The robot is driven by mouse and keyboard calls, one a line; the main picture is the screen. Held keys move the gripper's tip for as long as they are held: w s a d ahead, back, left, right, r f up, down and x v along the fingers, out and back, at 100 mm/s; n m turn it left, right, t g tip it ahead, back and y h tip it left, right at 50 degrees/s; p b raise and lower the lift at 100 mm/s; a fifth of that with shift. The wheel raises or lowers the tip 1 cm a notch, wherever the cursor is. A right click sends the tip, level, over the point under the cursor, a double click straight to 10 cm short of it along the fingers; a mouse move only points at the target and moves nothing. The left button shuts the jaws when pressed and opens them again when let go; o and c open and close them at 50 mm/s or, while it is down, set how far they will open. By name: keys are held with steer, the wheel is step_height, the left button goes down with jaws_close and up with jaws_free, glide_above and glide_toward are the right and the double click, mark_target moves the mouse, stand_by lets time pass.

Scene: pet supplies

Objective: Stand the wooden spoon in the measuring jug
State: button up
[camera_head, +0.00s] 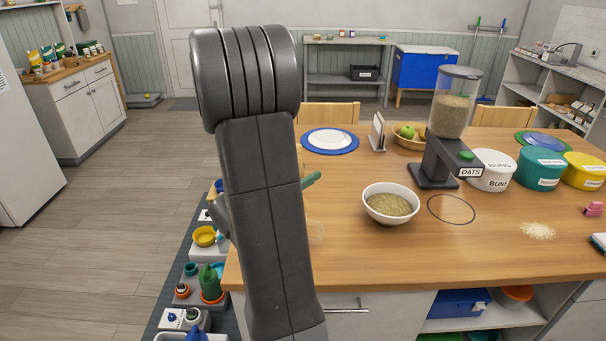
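My own grey arm rises through the middle of the view and covers the left part of the wooden table (350,257). My gripper is hidden behind it; only a small grey piece of mine shows at the arm's left side. I cannot make out the wooden spoon. A faint clear curved outline shows on the table just right of my arm; it may be part of the measuring jug, but I cannot tell. A green rounded tip (312,180) sticks out from behind my arm; what it belongs to is hidden.
A white bowl of grain (391,204) stands right of my arm. Behind it are an oats dispenser (452,120), a blue-rimmed plate (330,141) and a fruit bowl (409,137). Lidded tubs (540,168) stand at the right. Spilled grain (538,231) lies near a dark ring (451,209).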

steer(key=shift+r+p, duration=0.85)
steer(key=shift+p, duration=0.05)
steer(key=b+v, duration=0.2)
steer(key=v, duration=1)
steer(key=shift+f+b, duration=0.2)
steer(key=shift+b, duration=0.2)
steer(key=shift+w+d, duration=0.1)
steer(key=p+x, duration=0.1)
steer(key=x, duration=0.5)
steer(key=p+x, duration=0.1)
steer(key=x, duration=0.4)
steer(key=shift+w+d+f, duration=0.25)
steer(key=shift+d, duration=0.05)
steer(key=shift+f+b, duration=0.4)
steer(key=shift+b, duration=0.1)
steer(key=shift+r, duration=0.1)
